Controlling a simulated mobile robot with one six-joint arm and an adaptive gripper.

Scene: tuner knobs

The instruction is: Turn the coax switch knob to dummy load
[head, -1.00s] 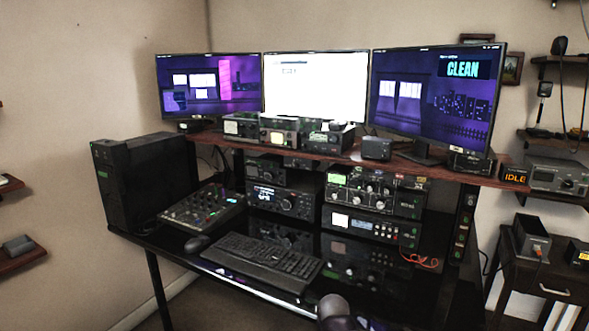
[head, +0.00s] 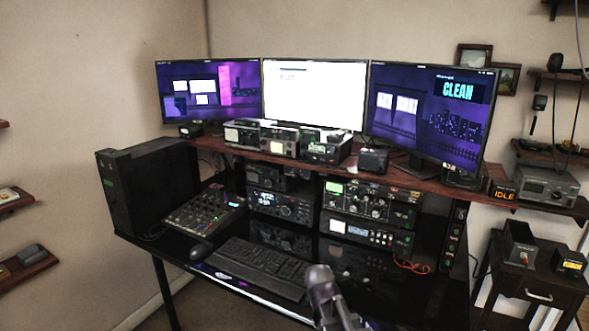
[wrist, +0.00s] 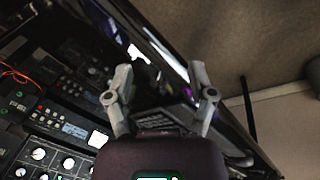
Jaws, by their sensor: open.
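I cannot pick out a coax switch or read a dummy load label in either view. The stacked tuner unit (head: 370,202) with a green display and several knobs sits under the desk shelf, right of centre. Its likely knob row (wrist: 68,163) shows in the lower left of the wrist view, with small pale-topped knobs. My gripper (wrist: 160,95) has its two grey fingers spread wide with nothing between them. In the head view, part of my arm rises from the bottom edge in front of the desk, apart from the radios.
A keyboard (head: 255,266), mouse (head: 201,250) and mixer (head: 204,210) lie on the black desktop. A black tower (head: 150,185) stands at left. Monitors line the shelf (head: 405,181). A side table (head: 540,283) at right holds small boxes.

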